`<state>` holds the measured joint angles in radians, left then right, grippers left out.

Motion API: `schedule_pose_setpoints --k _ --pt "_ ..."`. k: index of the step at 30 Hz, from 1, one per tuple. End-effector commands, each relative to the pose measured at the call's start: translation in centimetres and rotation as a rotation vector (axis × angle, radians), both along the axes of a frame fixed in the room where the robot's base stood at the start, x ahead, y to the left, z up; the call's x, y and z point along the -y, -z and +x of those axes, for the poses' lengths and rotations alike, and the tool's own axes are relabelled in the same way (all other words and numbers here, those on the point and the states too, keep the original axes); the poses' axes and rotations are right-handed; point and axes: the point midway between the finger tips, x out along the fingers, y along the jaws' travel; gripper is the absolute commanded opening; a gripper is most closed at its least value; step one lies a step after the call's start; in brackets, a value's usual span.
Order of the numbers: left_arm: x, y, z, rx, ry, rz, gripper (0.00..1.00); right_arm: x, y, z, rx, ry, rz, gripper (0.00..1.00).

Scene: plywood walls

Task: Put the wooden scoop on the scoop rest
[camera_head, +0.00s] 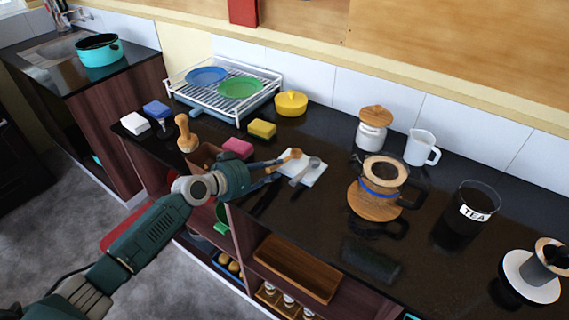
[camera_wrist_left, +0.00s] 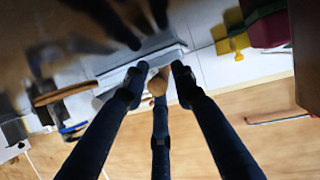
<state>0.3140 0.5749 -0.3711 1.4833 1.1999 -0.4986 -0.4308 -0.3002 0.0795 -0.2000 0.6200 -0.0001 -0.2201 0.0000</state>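The wooden scoop (camera_head: 295,154) is on or just above the far left edge of the white scoop rest (camera_head: 314,174) on the dark counter. A grey metal scoop (camera_head: 311,164) lies on that rest. My left gripper (camera_head: 280,168) reaches in from the left, its fingertips at the wooden scoop's handle. In the left wrist view a wooden piece (camera_wrist_left: 157,83), likely the scoop, shows between the spread fingers. I cannot tell whether they grip it or whether it touches the rest. My right gripper is not in view.
Pink (camera_head: 238,148) and yellow (camera_head: 262,128) sponges lie behind and left of the gripper. A dish rack (camera_head: 221,84) and yellow pot (camera_head: 291,103) stand farther back. A glass coffee maker (camera_head: 382,176) stands to the right. The counter just right of the rest is clear.

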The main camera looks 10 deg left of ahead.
Motion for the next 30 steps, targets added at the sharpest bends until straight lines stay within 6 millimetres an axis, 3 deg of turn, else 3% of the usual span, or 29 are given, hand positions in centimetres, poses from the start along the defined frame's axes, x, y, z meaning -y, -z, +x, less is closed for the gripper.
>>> schedule_pose_setpoints --k 6,10,23,30 --pt "0.0 0.0 0.0 0.0 0.0 0.001 0.24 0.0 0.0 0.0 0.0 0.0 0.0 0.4" --pt "0.0 0.0 0.0 0.0 0.0 0.001 0.01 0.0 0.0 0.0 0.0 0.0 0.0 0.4" --pt "0.0 -0.3 0.0 0.0 0.001 0.001 0.0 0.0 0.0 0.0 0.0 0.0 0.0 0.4" --pt "0.0 -3.1 0.1 0.005 0.001 0.003 0.0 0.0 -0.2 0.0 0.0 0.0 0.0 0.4"
